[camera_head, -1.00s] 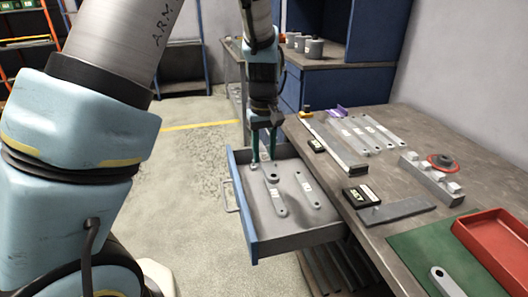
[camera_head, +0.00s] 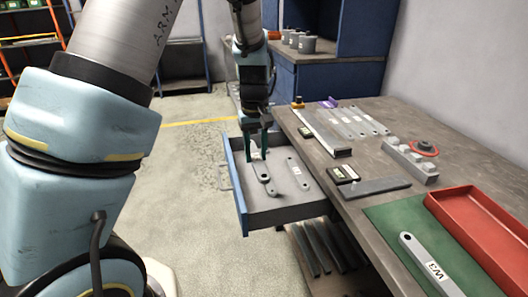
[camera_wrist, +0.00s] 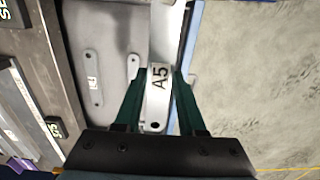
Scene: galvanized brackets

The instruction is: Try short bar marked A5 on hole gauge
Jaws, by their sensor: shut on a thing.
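The short bar marked A5 (camera_wrist: 157,98) is pale grey metal with a small dark hole at its near end. My gripper (camera_wrist: 158,88) is shut on it, with green fingers on both sides of the label. In the head view my gripper (camera_head: 257,150) is low over the open drawer (camera_head: 285,213), near its left wall. I cannot tell whether the bar still touches the drawer floor. A grey block with several pale raised pieces (camera_head: 408,158), perhaps the hole gauge, stands on the bench.
Another bar (camera_head: 299,174) lies to the right in the drawer. The bench carries several long bars (camera_head: 360,122), a dark flat plate (camera_head: 378,187), small dark labelled boxes (camera_head: 341,173), a red tray (camera_head: 490,235) and a labelled bar (camera_head: 430,264) on a green mat (camera_head: 390,222).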

